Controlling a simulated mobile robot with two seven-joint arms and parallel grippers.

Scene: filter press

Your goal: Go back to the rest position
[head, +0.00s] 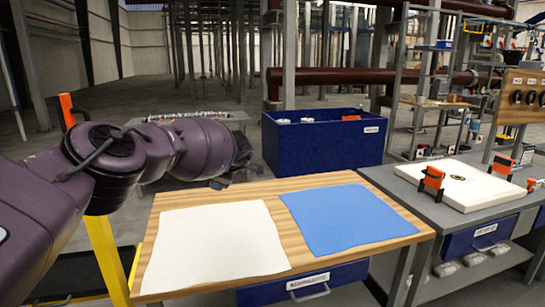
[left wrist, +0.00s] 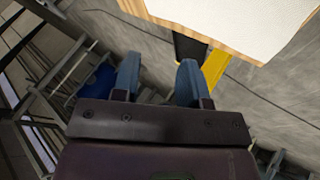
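My left arm comes in from the left in the head view, and its wrist end (head: 235,160) hangs beyond the back left of the wooden table. In the left wrist view my left gripper (left wrist: 158,75) shows two blue-grey fingers standing apart with nothing between them. A white cloth (head: 215,243) lies flat on the left of the wooden table (head: 280,188), and a blue cloth (head: 345,218) lies flat on its right. The white cloth also shows at the top of the left wrist view (left wrist: 230,18), clear of the fingers. My right gripper is not in view.
A dark blue bin (head: 325,148) holding several items stands behind the table. A grey bench (head: 440,212) on the right carries a white plate (head: 470,188) with orange clamps (head: 432,182). A yellow post (head: 105,250) stands left of the table. A drawer (head: 310,283) sits under the tabletop.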

